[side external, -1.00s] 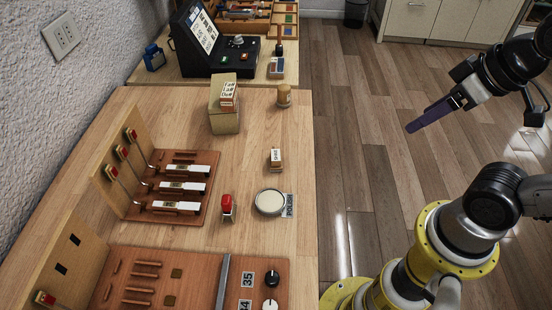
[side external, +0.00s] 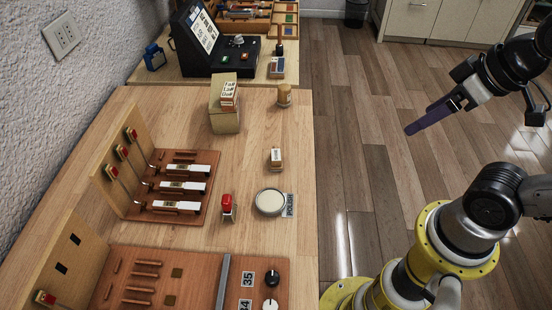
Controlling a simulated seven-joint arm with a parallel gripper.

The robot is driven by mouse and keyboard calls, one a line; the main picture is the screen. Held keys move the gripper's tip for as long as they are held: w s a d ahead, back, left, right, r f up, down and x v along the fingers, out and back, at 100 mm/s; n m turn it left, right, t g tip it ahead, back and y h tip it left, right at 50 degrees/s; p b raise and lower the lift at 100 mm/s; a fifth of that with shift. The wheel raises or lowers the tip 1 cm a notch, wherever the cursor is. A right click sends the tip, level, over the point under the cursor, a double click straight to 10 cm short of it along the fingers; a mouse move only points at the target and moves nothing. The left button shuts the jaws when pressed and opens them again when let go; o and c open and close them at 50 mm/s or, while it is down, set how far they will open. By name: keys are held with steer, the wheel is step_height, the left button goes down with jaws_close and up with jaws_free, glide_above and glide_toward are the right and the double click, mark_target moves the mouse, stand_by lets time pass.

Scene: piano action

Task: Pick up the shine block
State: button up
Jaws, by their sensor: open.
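A small pale block with a brown side and dark lettering (side external: 276,159) stands on the wooden bench, behind the round polish dish. It looks like the shine block, though the lettering is too small to read surely. My gripper (side external: 412,130), with purple fingers, hangs over the floor to the right of the bench, well away from the block. It is open, and nothing shows in it; the gap between the fingers is hard to see from here.
The polish dish (side external: 269,202) and a red-topped piece (side external: 227,205) stand in front of the block. A tan box with cards (side external: 225,118) and a cork-coloured jar (side external: 284,96) are behind it. A rack with hammers (side external: 170,190) is on the left. Bench around the block is clear.

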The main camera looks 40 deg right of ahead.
steer(key=w+r+n, duration=0.2)
steer(key=w+r, duration=0.1)
steer(key=r, duration=0.1)
steer(key=n+g, duration=0.6)
steer(key=n, duration=0.2)
glide_above(276, 155)
steer(key=f, duration=1.7)
steer(key=shift+w, duration=0.3)
steer(key=shift+s+f, duration=0.15)
steer(key=shift+f, duration=1.25)
steer(key=shift+s+f, duration=0.15)
steer(key=shift+f, duration=1.25)
steer(key=shift+c, duration=0.3)
